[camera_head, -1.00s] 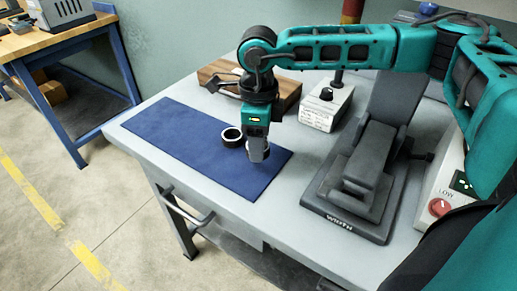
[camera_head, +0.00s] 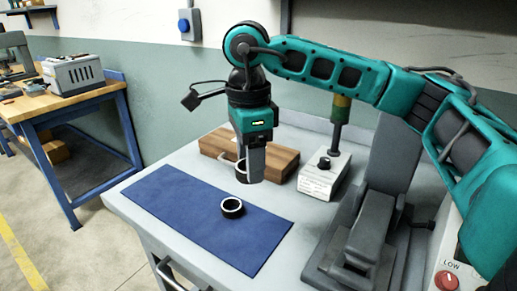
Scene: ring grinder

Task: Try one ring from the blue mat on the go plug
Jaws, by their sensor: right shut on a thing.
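My right gripper (camera_head: 250,172) is shut on a ring (camera_head: 241,170), of which only a pale-edged part shows at the left of the fingers. It holds the ring above the far part of the blue mat (camera_head: 180,205), in front of a wooden block. Another dark ring (camera_head: 232,207) with a pale inner edge lies flat on the mat, below the gripper. I cannot make out the go plug; the gripper hides part of the block. My left gripper is not in view.
The wooden block (camera_head: 285,160) stands at the back of the grey bench. A white box with a black knob (camera_head: 318,181) is right of it, then a dark grey machine (camera_head: 368,225). The left part of the mat is clear. A wooden workbench (camera_head: 60,102) stands far left.

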